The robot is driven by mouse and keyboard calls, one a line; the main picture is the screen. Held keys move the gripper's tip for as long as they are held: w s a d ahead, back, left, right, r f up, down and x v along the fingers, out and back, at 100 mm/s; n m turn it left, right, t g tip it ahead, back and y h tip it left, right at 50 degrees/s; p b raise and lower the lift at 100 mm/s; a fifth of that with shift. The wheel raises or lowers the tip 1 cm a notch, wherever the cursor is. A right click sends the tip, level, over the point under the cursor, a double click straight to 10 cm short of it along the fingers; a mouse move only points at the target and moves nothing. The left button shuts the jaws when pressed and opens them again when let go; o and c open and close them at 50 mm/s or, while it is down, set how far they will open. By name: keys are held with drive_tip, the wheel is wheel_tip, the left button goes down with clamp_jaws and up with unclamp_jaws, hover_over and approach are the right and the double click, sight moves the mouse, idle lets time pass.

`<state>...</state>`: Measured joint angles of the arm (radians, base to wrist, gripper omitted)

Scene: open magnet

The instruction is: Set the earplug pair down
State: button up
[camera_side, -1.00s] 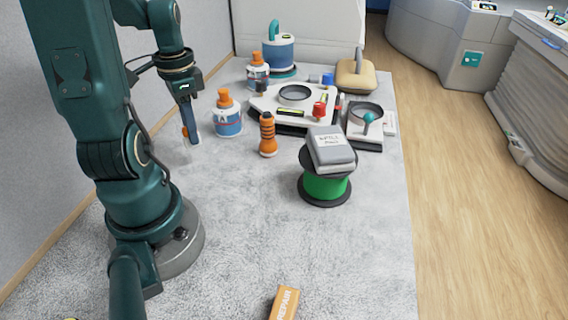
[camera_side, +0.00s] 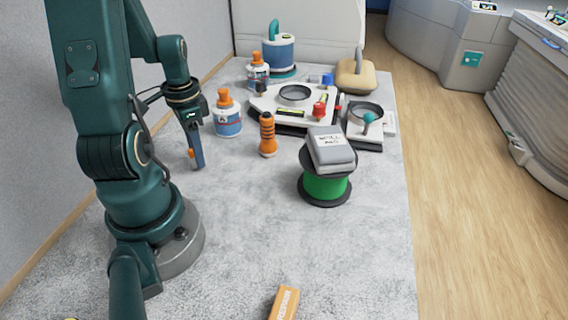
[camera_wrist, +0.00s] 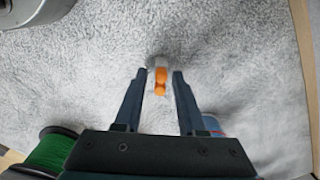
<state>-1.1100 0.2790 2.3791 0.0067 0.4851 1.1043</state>
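The earplug pair (camera_wrist: 160,82) shows as two orange plugs with a pale, see-through part around them, between my fingertips in the wrist view. In the side view, a small orange bit of the earplug pair (camera_side: 191,153) shows at the fingers. In the side view, my gripper (camera_side: 196,165) points down, low over the grey bench top (camera_side: 240,215), left of the orange-and-black flashlight-like item. Whether the pair touches the surface is hard to tell.
A white bottle with an orange cap (camera_side: 227,120) and the orange-and-black item (camera_side: 267,135) stand close on the right. A green spool (camera_side: 325,186) with a grey pack (camera_side: 332,150) on top stands farther right. The bench in front is mostly clear.

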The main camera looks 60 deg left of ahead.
drive_tip(key=shift+r, duration=0.1)
wheel_tip(320, 180, up, 12)
drive_tip(key=w+d+r+t, duration=0.1)
drive_tip(key=d+t, duration=0.1)
drive_tip(key=d, duration=0.8)
drive_tip(key=w+d+r+t, duration=0.1)
drive_tip(key=w+d+t, duration=0.1)
drive_tip(key=d, duration=0.7)
drive_tip(key=shift+w+d+r+t, duration=0.15)
drive_tip(key=shift+w+d+t, duration=0.2)
drive_tip(key=shift+t, duration=0.45)
